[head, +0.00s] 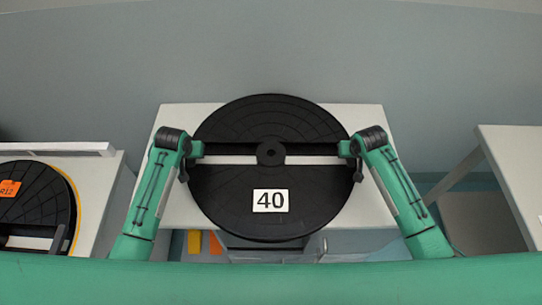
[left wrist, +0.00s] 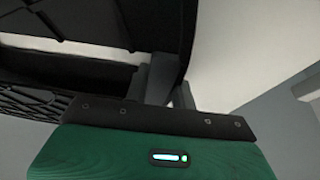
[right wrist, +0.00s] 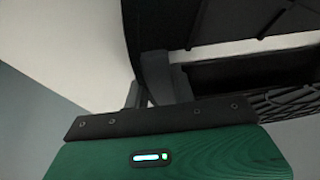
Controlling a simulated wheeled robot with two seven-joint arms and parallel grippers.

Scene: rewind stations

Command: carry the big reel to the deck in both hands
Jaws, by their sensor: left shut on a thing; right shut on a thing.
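The big reel (head: 270,180) is a black disc with a hub, a slot across its middle and a white label reading 40. In the head view it is over a white table (head: 372,205), its near rim past the table's front edge. I cannot tell whether it touches the table. My left gripper (head: 198,150) is shut on its left rim and my right gripper (head: 346,150) on its right rim. The reel also fills the upper left wrist view (left wrist: 85,28) and upper right wrist view (right wrist: 240,22). I cannot identify the deck.
At the right stands another pale table (head: 512,150). Yellow (head: 194,241) and orange (head: 215,244) pieces show below the middle table.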

